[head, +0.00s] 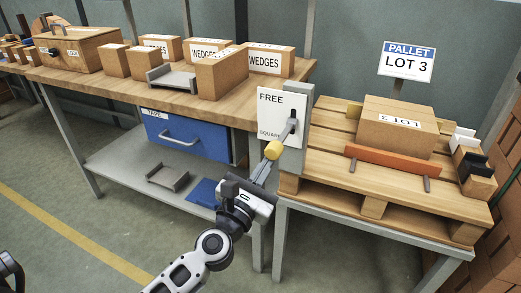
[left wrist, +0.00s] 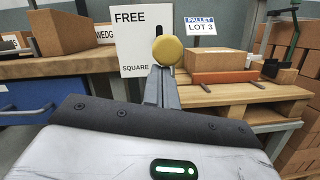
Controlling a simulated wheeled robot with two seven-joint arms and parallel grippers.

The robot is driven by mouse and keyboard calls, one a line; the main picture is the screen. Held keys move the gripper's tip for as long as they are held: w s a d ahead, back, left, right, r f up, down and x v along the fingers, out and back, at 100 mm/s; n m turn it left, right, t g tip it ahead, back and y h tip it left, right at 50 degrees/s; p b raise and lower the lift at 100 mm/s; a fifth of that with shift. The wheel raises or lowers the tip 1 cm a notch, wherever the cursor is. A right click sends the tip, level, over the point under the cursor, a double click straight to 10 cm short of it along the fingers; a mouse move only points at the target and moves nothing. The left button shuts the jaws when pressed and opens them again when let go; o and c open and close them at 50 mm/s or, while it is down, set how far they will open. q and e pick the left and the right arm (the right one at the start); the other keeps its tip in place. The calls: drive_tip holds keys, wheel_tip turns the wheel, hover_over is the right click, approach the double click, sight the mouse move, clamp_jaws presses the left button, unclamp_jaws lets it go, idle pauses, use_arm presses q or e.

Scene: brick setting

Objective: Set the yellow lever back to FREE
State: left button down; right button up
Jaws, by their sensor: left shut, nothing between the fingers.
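The plate reads FREE at the top and SQUARE lower down. The knob hangs at the lower end, near the SQUARE label. My left gripper (head: 264,167) is shut and empty, its fingertips just below the knob. In the left wrist view the yellow knob (left wrist: 167,50) shows right at the tips of the closed fingers (left wrist: 161,78); I cannot tell whether they touch. My right gripper is not in view.
Right of the plate, a pallet (head: 340,135) bears a carton (head: 396,125) behind an orange bar (head: 392,161). The wooden bench (head: 130,82) at left holds several cartons. A blue drawer (head: 187,135) hangs beneath it. A grey post (head: 297,100) stands beside the plate.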

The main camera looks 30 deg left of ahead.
use_arm(q)
drive_tip(key=shift+s+r+g+p, duration=0.1)
drive_tip(key=shift+r+g+p, duration=0.4)
drive_tip(key=shift+r+p, duration=0.9)
drive_tip(key=r+p, duration=0.1)
drive_tip(key=p, duration=0.1)
drive_tip(key=r+p, duration=0.2)
drive_tip(key=p, duration=0.1)
drive_tip(key=r+p, duration=0.2)
drive_tip(key=shift+w+a, duration=0.1)
drive_tip(key=shift+w, duration=0.15)
use_arm(e)
drive_tip(key=r, duration=0.2)
drive_tip(key=d+r+g, duration=0.1)
drive_tip(key=shift+s+r+n+h, duration=0.25)
drive_tip(key=shift+r+n+h, duration=0.05)
drive_tip(key=shift+r+h, duration=0.1)
use_arm(q)
wheel_tip(320, 180, down, 5)
drive_tip(key=s+b, duration=0.2)
drive_tip(key=b, duration=0.2)
drive_tip(key=s+r, duration=0.2)
drive_tip(key=s, duration=0.8)
drive_tip(key=shift+a+b, duration=0.35)
use_arm(e)
drive_tip(key=shift+w+a+f+y, duration=0.15)
drive_tip(key=shift+a+f+y, duration=0.25)
drive_tip(key=shift+a+f, duration=0.25)
